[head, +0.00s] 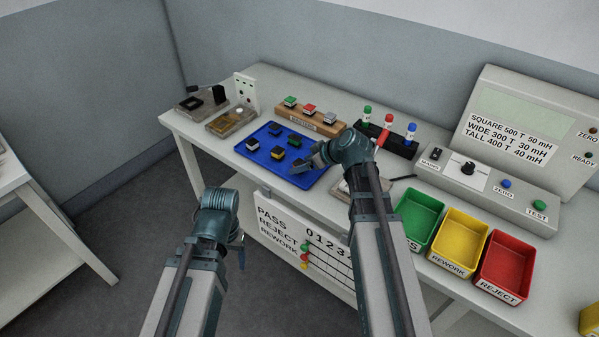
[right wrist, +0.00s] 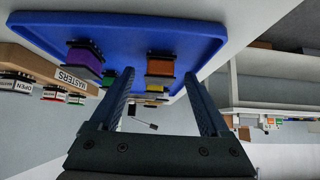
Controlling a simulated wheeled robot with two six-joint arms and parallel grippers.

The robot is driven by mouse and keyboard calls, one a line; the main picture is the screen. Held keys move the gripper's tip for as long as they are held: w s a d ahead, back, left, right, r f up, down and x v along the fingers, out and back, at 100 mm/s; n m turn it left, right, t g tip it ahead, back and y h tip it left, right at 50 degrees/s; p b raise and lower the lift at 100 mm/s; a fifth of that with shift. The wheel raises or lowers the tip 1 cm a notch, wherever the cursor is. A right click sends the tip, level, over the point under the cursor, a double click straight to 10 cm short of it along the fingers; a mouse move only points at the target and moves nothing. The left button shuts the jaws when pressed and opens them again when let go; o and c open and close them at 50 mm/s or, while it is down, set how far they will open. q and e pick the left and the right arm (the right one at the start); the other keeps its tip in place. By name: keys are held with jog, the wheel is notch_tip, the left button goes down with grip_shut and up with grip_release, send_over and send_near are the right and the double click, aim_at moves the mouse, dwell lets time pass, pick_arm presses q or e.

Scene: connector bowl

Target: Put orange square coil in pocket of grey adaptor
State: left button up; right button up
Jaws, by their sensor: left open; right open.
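The blue tray (head: 262,164) holds several small square coils with black ends. The orange coil (right wrist: 160,66) shows on the tray in the right wrist view, ahead of and between my fingertips, apart from them. My right gripper (head: 305,162), also in the right wrist view (right wrist: 158,84), is open and empty over the tray. My left gripper (head: 240,262) is open, hanging in front of the table.
A second block (head: 231,121) stands left of the tray. The wooden masters rack (head: 312,122) is behind the tray. Green (head: 419,219), yellow and red bins stand right.

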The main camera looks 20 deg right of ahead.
jog(key=shift+x, duration=0.85)
jog(key=shift+r, duration=0.1)
jog(key=shift+s+d, duration=0.1)
jog(key=shift+c, duration=0.2)
grip_shut()
